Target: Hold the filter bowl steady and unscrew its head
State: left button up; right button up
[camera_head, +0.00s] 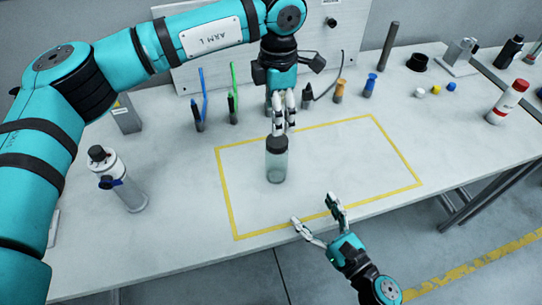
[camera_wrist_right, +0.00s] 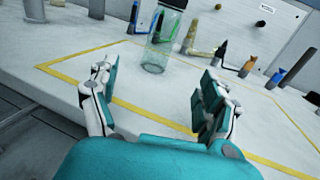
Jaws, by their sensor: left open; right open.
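A clear, greenish filter bowl (camera_head: 277,168) with a dark head (camera_head: 276,144) stands upright inside the yellow outline on the table. The bowl also shows in the right wrist view (camera_wrist_right: 158,54), beyond my right fingers, its top partly cut off. My left gripper (camera_head: 279,126) points down from behind, open, its fingertips at or just behind the dark head; I cannot tell whether they touch. My right gripper (camera_head: 314,209) is open and empty at the table's front edge, apart from the bowl, to its lower right. It also shows in the right wrist view (camera_wrist_right: 158,80).
A silver canister (camera_head: 122,186) with a black top and blue knob stands at the left. Several upright tools (camera_head: 233,105) line the back. A red and white bottle (camera_head: 507,102) and small coloured caps (camera_head: 436,90) are at the right. The yellow outline (camera_head: 398,150) is otherwise clear.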

aim_at(282, 170)
pick_arm(q)
jog(key=shift+s+d+r, duration=0.2)
jog(key=shift+s+d, duration=0.1)
jog(key=shift+s, duration=0.15)
pick_arm(e)
jog(key=shift+r+x, duration=0.2)
jog(key=shift+x, duration=0.9)
pick_arm(q)
jog(key=shift+w+a+f, duration=0.2)
jog(key=shift+w, duration=0.15)
pick_arm(e)
jog(key=x, duration=1.4)
jog(key=shift+f, duration=0.1)
jog(key=shift+c, duration=0.3)
